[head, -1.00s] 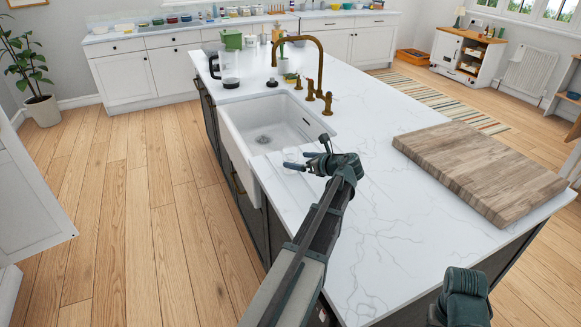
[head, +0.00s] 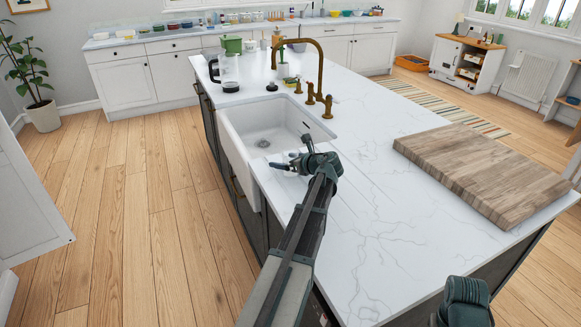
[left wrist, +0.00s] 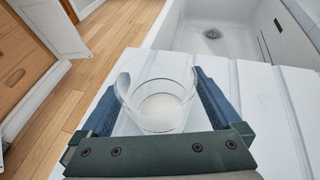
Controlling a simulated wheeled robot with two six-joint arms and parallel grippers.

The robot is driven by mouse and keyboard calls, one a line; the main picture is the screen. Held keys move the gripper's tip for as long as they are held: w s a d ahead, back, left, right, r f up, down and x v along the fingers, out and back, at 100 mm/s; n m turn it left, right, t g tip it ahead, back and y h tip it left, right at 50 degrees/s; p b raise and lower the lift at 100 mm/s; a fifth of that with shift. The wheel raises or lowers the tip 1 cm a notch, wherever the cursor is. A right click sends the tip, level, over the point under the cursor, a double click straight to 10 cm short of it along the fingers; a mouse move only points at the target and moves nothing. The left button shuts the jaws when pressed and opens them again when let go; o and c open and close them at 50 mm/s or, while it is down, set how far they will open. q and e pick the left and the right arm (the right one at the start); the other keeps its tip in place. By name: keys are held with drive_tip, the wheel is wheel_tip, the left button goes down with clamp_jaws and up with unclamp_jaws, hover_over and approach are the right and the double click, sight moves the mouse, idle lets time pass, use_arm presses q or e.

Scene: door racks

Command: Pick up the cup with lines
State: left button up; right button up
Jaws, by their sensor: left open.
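A clear glass cup (left wrist: 158,104) stands upright on the white counter in the left wrist view, by the grooved area beside the sink. No lines can be made out on its wall. My left gripper (left wrist: 157,82) is open, with one blue finger on each side of the cup. It cannot be told whether the fingers touch the glass. In the head view my left gripper (head: 284,163) is low over the counter at the sink's near edge, and the cup is too small and covered to make out.
The white sink (head: 262,120) lies just beyond the gripper, with a brass faucet (head: 318,65) on its right. A wooden cutting board (head: 480,172) lies on the counter's right. A glass jug (head: 229,72) stands at the far left end. The counter's middle is clear.

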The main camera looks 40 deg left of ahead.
sight(286, 151)
use_arm(q)
drive_tip(key=c, duration=1.5)
drive_tip(key=shift+r, duration=0.25)
drive_tip(key=shift+r+p, duration=1.35)
drive_tip(key=shift+p, duration=0.25)
drive_tip(key=shift+r+p, duration=0.4)
drive_tip(key=w, duration=1)
drive_tip(key=w+r+p, duration=0.1)
drive_tip(key=w, duration=0.5)
drive_tip(key=shift+d, duration=0.35)
